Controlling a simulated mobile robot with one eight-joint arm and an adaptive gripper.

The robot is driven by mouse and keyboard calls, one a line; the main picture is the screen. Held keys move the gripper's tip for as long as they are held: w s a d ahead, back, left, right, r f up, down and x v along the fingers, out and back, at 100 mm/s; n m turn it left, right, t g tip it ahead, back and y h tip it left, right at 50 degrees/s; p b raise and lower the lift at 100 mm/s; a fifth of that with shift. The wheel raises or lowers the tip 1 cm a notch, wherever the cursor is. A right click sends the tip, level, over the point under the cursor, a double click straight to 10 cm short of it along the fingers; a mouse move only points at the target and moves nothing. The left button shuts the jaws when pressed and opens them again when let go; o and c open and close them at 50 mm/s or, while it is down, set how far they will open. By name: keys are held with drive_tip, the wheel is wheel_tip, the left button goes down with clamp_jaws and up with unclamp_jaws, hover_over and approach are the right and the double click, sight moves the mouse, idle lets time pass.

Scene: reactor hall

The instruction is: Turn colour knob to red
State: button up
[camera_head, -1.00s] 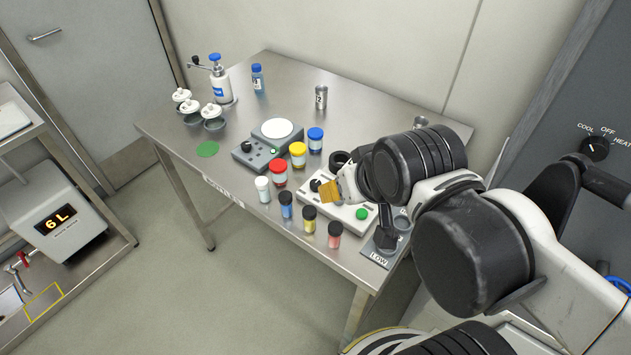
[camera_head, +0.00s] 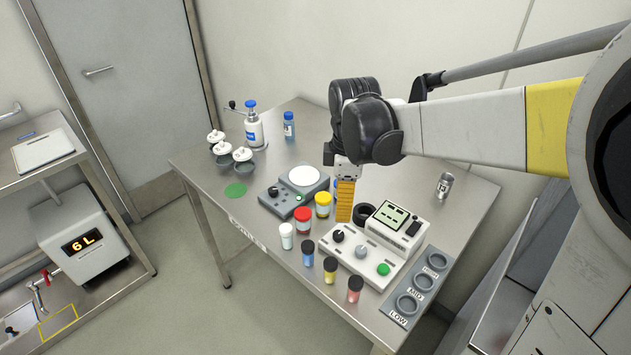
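A white console (camera_head: 322,244) stands near the front of the steel table. On its top are a black knob (camera_head: 338,236), a grey knob (camera_head: 361,252), and a green button (camera_head: 383,269). I cannot read any colour marks around the knobs, so I cannot tell which is the colour knob. My gripper (camera_head: 344,216) points straight down, its orange-yellow fingers just above and behind the black knob in the picture. I cannot tell whether they touch it. The fingers overlap from this side, so their opening is hidden.
A display unit (camera_head: 392,216) rises at the console's back. Jars with red (camera_head: 302,214) and yellow (camera_head: 322,199) lids stand left of it; small vials (camera_head: 330,270) line its front. A LOW/MID/HIGH holder (camera_head: 420,285) sits to the right. A metal can (camera_head: 445,185) stands behind.

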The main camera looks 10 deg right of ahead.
sight(339, 234)
drive_tip(key=shift+n+g, duration=0.3)
drive_tip(key=shift+n, duration=0.3)
drive_tip(key=f+b, duration=0.1)
drive_tip(key=f, duration=0.3)
drive_tip(key=f+b, duration=0.1)
drive_tip(key=f, duration=0.3)
drive_tip(key=w+f+b, duration=0.1)
drive_tip(key=f+b, duration=0.1)
drive_tip(key=f, duration=0.2)
clamp_jaws()
